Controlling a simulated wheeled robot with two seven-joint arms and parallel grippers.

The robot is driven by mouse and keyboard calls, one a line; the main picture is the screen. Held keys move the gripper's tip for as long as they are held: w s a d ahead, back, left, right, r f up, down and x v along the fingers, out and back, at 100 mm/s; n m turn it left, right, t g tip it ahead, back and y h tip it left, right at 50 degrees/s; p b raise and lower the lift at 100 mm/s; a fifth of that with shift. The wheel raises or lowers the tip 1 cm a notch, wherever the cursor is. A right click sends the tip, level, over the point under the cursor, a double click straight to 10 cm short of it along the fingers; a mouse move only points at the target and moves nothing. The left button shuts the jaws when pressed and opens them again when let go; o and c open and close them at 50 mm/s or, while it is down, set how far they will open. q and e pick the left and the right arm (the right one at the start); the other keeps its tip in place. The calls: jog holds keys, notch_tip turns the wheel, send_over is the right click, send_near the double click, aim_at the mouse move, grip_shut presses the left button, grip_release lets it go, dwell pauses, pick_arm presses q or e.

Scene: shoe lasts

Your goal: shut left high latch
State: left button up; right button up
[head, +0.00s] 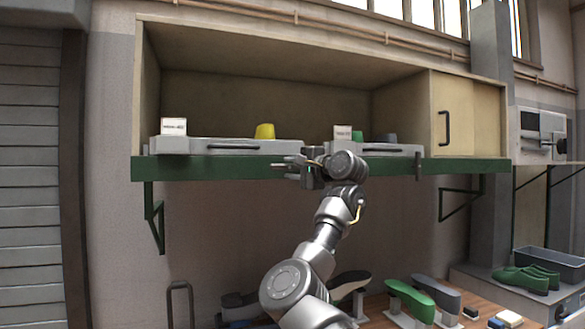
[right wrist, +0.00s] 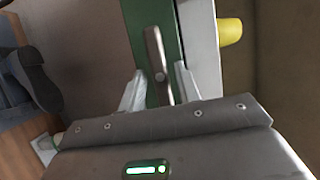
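The left high latch is a brown-grey lever (right wrist: 157,65) on the front of the green rail (right wrist: 142,30). In the right wrist view it lies nearly along the rail, slightly tilted, with a round pivot on it. My right gripper (right wrist: 160,90) is open, with one finger on each side of the lever's near end; I cannot tell whether they touch it. In the head view my right gripper (head: 284,170) is at the rail by the right end of the left grey tray (head: 215,146), and the lever is hard to make out. My left gripper is not in view.
A second latch (head: 418,166) stands upright at the right grey tray's (head: 392,150) right end. A yellow cup (head: 265,131) and white boxes stand on the trays. A sliding door (head: 467,112) closes the shelf's right end. Shoe lasts (head: 411,300) stand on the bench below.

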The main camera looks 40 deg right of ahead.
grip_shut()
jog(key=shift+f+n+g+b, duration=0.1)
jog(key=shift+n+g+b, duration=0.3)
jog(key=shift+n+b, duration=0.5)
jog(key=n+g+b, duration=0.1)
jog(key=n, duration=0.2)
jog(key=shift+h, duration=0.4)
jog(key=n, duration=0.1)
jog(key=n+g+h, duration=0.1)
jog(key=n+g, duration=0.1)
jog(key=n, duration=0.1)
jog(key=shift+a+r+h, duration=0.15)
jog(key=shift+r+h, duration=0.15)
jog(key=n+h, duration=0.1)
jog(key=n, duration=0.1)
jog(key=n+g+h, duration=0.1)
jog(key=n+h, duration=0.1)
jog(key=shift+w+a+n+g+p, duration=0.15)
jog(key=shift+n+g+p, duration=0.15)
jog(key=shift+p, duration=0.05)
